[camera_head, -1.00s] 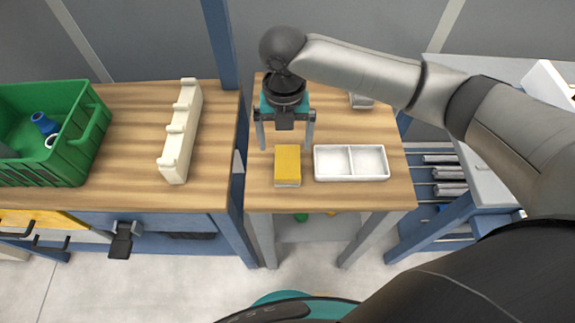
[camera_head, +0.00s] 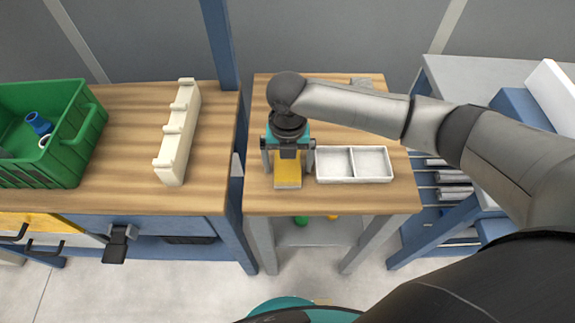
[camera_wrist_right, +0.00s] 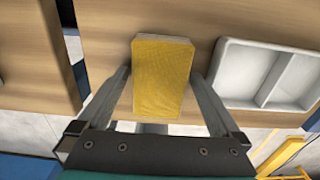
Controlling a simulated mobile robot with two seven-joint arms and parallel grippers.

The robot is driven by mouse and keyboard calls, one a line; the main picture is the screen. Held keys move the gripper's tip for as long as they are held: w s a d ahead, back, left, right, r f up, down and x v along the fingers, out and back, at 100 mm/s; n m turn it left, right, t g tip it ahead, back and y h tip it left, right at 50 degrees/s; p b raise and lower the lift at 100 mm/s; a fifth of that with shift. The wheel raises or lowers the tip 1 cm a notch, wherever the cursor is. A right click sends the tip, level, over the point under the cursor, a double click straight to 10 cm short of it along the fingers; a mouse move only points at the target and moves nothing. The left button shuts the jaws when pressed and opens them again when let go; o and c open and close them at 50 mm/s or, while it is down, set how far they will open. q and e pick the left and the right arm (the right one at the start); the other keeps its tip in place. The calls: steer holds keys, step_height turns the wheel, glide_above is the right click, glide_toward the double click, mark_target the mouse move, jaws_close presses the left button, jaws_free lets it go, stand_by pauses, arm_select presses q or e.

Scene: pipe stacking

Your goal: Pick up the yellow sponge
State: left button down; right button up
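The yellow sponge (camera_head: 288,175) lies on the small wooden table, near its front edge, with a paler layer at its base. My right gripper (camera_head: 288,168) is above and around the sponge, pointing down, its two fingers apart. Whether the fingertips reach down to the tabletop is hard to tell. My left gripper is not in view.
A white two-compartment tray (camera_head: 354,179) stands empty just right of the sponge, close to the right finger. A blue post (camera_head: 236,172) stands between the tables. The left table holds a cream rack (camera_head: 178,135) and a green crate (camera_head: 70,150) with pipe parts.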

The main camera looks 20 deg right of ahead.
mark_target(288, 163)
steer(key=c, duration=1.2)
steer(key=shift+r, duration=0.15)
steer(key=shift+c, duration=0.2)
step_height(288, 163, up, 20)
steer(key=p, duration=0.4)
